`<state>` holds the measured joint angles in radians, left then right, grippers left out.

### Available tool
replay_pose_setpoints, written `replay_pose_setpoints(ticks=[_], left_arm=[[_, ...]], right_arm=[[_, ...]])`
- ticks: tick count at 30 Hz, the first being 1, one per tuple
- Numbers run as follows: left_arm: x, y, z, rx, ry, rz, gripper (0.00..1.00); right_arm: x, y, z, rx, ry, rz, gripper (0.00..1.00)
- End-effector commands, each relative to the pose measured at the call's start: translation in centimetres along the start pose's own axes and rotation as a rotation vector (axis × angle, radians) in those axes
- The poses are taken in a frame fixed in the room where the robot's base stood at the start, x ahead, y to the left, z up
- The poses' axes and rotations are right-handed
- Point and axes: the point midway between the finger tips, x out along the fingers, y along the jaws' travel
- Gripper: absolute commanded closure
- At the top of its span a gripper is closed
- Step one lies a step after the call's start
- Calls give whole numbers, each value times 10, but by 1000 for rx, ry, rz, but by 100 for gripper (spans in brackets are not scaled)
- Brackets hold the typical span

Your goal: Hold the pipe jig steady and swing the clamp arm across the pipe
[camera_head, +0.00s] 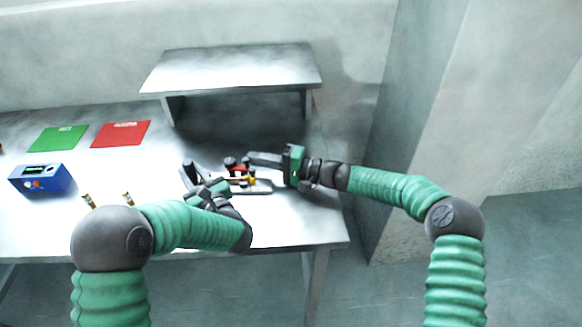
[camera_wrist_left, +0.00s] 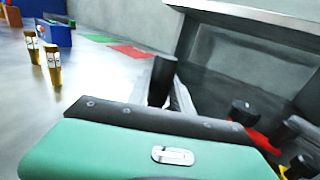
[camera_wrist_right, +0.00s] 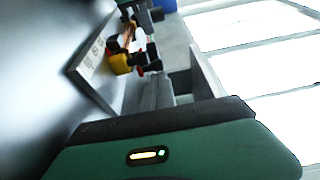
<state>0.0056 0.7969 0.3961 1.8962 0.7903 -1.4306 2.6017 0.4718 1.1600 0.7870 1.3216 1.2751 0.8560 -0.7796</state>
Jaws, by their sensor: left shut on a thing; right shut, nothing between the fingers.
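The pipe jig is a grey plate (camera_wrist_right: 94,62) with a copper pipe (camera_wrist_right: 127,36), a yellow part (camera_wrist_right: 121,64) and dark and red clamp parts (camera_wrist_right: 150,62). In the head view the jig (camera_head: 264,188) lies on the table between my grippers. My left gripper (camera_head: 192,182) is shut at the jig's left side, on a dark upright handle (camera_wrist_left: 162,80). My right gripper (camera_head: 252,158) is shut and empty, its fingertips close to the red clamp arm (camera_head: 238,170). I cannot tell whether they touch it. The pipe is mostly hidden in the head view.
A raised metal shelf (camera_head: 232,68) stands behind the jig. A green mat (camera_head: 57,138), a red mat (camera_head: 121,133) and a blue box (camera_head: 40,178) with knobs lie at the left. Two small brass-coloured pieces (camera_wrist_left: 52,65) stand near my left arm. The table's right edge is close to the jig.

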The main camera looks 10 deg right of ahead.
Motion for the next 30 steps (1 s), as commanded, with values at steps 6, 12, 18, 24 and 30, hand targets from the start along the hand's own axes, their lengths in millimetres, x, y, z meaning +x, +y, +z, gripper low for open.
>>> replay_pose_setpoints(ticks=[6, 12, 18, 24, 30], left_arm=[[0, 0, 1, -1, -2, 1, 100], [0, 0, 1, -1, -1, 1, 100], [0, 0, 1, -1, -1, 1, 100], [0, 0, 1, 0, -1, 1, 100], [0, 0, 1, 0, -1, 0, 100]], right_arm=[[2, 2, -30, -2, 0, 1, 100], [-34, 1, -20, 1, 2, 2, 100], [-76, 1, -7, 2, 3, 2, 100], [-124, 2, 8, 1, 4, 3, 100], [-166, 2, 23, 0, 2, 3, 100]])
